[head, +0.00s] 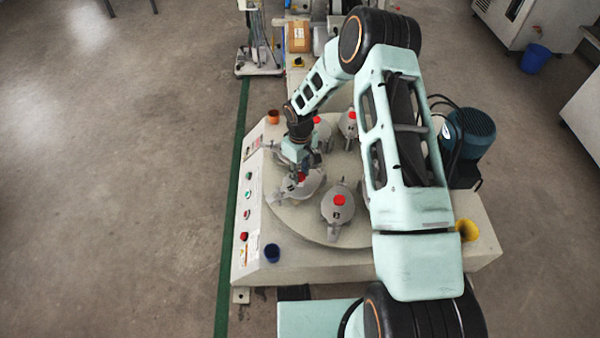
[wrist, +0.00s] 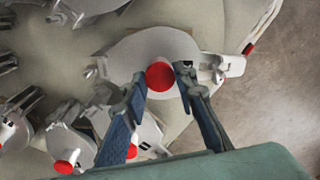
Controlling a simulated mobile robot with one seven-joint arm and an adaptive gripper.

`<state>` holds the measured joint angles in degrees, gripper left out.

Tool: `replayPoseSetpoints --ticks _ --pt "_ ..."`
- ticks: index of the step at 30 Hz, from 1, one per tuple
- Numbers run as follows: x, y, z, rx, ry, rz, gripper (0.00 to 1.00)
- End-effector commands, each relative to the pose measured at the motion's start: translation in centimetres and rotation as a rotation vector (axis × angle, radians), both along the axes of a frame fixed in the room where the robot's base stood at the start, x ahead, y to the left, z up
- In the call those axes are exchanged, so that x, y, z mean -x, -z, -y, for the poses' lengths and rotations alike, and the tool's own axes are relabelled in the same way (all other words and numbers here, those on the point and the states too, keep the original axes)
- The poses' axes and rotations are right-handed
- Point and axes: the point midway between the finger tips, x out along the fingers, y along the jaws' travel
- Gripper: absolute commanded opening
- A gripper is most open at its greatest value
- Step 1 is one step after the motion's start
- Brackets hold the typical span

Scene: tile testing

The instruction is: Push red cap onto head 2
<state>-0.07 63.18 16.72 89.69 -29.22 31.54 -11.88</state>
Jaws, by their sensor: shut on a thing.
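My gripper (head: 299,171) is over the left head of the round turntable, pointing down. In the wrist view its two blue-grey fingers (wrist: 161,82) are shut on a round red cap (wrist: 160,77). The red cap also shows in the head view (head: 301,177), partly hidden by the fingers. I see no number on this head.
Another grey head (head: 337,212) with a red cap (head: 339,199) stands to the right, and more capped heads are behind. The pale turntable (head: 300,222) sits on a machine with a button panel.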

Motion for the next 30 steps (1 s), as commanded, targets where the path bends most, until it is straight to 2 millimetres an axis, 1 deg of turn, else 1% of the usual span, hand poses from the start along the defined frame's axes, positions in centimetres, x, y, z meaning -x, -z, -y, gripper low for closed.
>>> replayPoseSetpoints --ticks 10,11,16,22,23,27,30 --pt "-0.01 0.02 -0.01 0.000 0.000 0.000 0.18" --pt "-0.01 0.02 -0.01 0.000 0.000 0.000 0.27" --pt "-0.01 0.02 -0.01 0.000 0.000 0.000 0.46" --pt "-0.01 0.02 -0.01 0.000 0.000 0.000 0.46" --pt "-0.01 0.02 -0.01 0.000 0.000 0.000 0.49" --pt "0.00 0.03 0.00 0.000 0.000 0.000 0.64" --pt "0.00 0.03 0.00 0.000 0.000 0.000 0.64"
